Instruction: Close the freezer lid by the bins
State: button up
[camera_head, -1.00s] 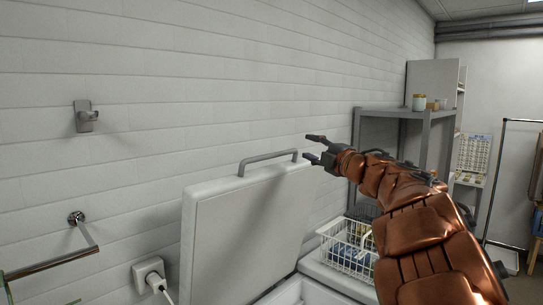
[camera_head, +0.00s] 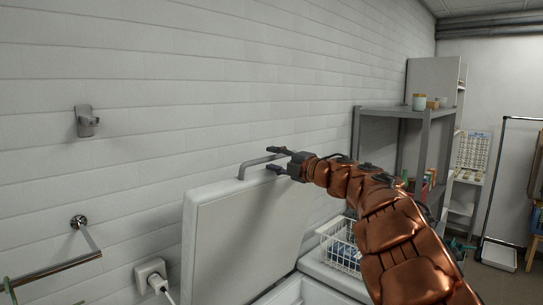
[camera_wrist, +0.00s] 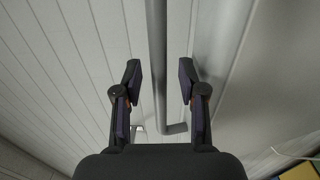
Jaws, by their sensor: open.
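The white freezer lid (camera_head: 245,225) stands raised, close to upright, in front of the tiled wall. A grey bar handle (camera_head: 252,163) is fixed along its top edge. The open white freezer body (camera_head: 300,291) shows at the bottom of the head view. My gripper (camera_head: 274,160) is open at the right end of the handle. In the wrist view, the handle bar (camera_wrist: 157,70) runs between the two spread fingers of my gripper (camera_wrist: 160,80), with gaps on both sides. The left part of the handle is clear in the head view.
A white wire basket (camera_head: 340,245) with blue contents sits right of the open freezer. A grey shelf unit (camera_head: 405,112) with jars stands behind my arm. A wall outlet with a plug (camera_head: 152,276) and a metal rail (camera_head: 50,264) are at left.

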jog(key=shift+w+a, duration=0.4)
jog(key=shift+w, duration=0.1)
grip_shut()
dwell(0.4)
